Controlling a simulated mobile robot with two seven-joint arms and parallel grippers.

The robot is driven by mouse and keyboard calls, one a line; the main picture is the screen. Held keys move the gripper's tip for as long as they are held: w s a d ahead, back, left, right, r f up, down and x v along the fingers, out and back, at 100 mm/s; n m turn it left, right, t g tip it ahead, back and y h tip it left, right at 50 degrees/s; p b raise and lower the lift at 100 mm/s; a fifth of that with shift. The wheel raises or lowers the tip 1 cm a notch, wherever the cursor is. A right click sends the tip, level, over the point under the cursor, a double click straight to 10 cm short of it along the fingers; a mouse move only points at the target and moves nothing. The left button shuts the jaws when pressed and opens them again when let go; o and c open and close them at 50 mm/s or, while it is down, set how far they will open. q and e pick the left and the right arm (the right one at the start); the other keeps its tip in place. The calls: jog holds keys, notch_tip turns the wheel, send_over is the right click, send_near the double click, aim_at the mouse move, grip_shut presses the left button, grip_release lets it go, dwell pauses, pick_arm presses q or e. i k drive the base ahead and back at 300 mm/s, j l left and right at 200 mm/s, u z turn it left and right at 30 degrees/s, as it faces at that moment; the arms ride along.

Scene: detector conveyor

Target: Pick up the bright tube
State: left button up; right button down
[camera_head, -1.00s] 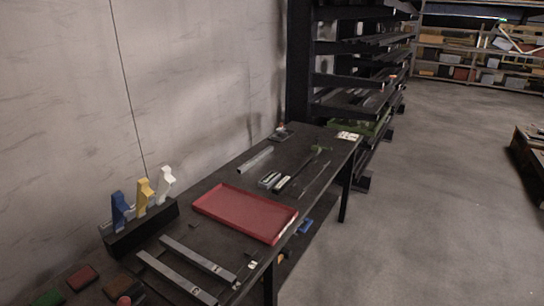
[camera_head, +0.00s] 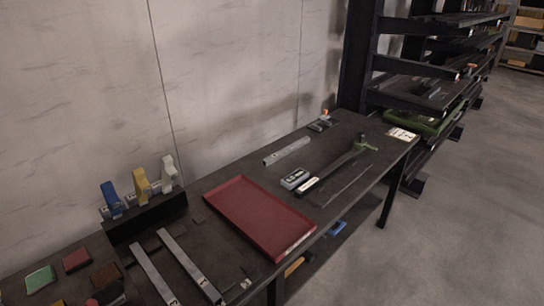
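A bright metallic bar (camera_head: 287,151), possibly the bright tube, lies on the dark workbench (camera_head: 225,175) behind the red tray. Two flat light-grey bars (camera_head: 188,265) lie on the bench in front of the black holder; they look flat rather than round. I cannot tell for certain which piece is the tube. Neither of my grippers shows in the view.
A red tray (camera_head: 262,226) lies in the middle of the bench. A black holder (camera_head: 146,217) with blue, yellow and white clips stands by the wall. Small meters and a dark tool lie beyond the tray. A black rack (camera_head: 385,85) stands behind the bench. Floor at right is clear.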

aim_at(280, 154)
jog(key=i+l+z, duration=0.1)
jog(key=i+l, duration=0.15)
jog(key=l, duration=0.15)
jog(key=l+u, duration=0.1)
jog(key=u, duration=0.4)
jog(key=l+u, duration=0.15)
jog(key=u, duration=0.35)
jog(key=l+u, duration=0.35)
jog(key=l, duration=0.15)
jog(key=k+l+u, duration=0.15)
jog(key=l+u, duration=0.25)
jog(key=k+l+u, duration=0.1)
jog(key=l, duration=0.3)
jog(key=k+l+u, duration=0.1)
jog(key=l, duration=0.25)
jog(key=k+l+u, duration=0.1)
jog(key=l, duration=0.25)
jog(key=k, duration=0.1)
